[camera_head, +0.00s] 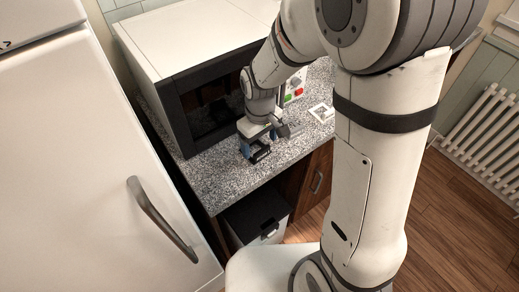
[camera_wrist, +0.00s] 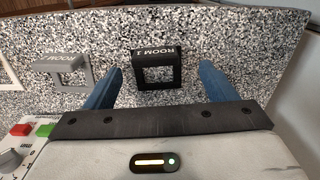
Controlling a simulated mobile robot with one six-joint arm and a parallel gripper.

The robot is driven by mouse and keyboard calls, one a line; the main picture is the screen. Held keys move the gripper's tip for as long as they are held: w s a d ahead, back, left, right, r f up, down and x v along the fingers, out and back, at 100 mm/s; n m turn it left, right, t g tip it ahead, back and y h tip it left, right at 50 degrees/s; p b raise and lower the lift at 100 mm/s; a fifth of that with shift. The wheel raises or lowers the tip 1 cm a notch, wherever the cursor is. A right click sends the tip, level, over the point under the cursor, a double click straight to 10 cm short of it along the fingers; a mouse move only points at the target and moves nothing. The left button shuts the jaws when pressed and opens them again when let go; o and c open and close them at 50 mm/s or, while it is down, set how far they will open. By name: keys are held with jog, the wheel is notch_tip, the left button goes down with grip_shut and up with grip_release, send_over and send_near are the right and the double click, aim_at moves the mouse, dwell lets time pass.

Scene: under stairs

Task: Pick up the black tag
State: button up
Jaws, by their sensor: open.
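The black tag (camera_wrist: 153,56) lies on the speckled counter in the wrist view, a square frame with a solid band reading "ROOM 1" upside down. My gripper (camera_wrist: 162,70) is open, with one blue finger on each side of the tag and a gap between each finger and it. In the head view my gripper (camera_head: 256,148) is low over the counter's front edge, and the black tag (camera_head: 262,156) shows partly beside the fingers. I cannot tell the exact height of the fingertips above the counter.
A grey tag (camera_wrist: 73,65) lies left of the black one, and a white tag (camera_head: 321,113) lies farther right in the head view. A microwave (camera_head: 185,100) stands close behind my gripper on the granite counter (camera_head: 222,185). A fridge (camera_head: 90,180) is at left.

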aim_at(262, 150)
jog(key=shift+d+f+p, duration=0.15)
jog(key=shift+f+p, duration=0.05)
jog(key=shift+f, duration=0.9)
jog(key=shift+d+f+p, duration=0.15)
jog(key=shift+f+p, duration=0.05)
jog(key=shift+f, duration=0.9)
jog(key=shift+c, duration=0.5)
jog(key=c, duration=1)
jog(key=shift+o, duration=0.2)
notch_tip(262, 150, up, 10)
jog(key=shift+b, duration=0.55)
jog(key=o, duration=0.3)
jog(key=c, duration=0.4)
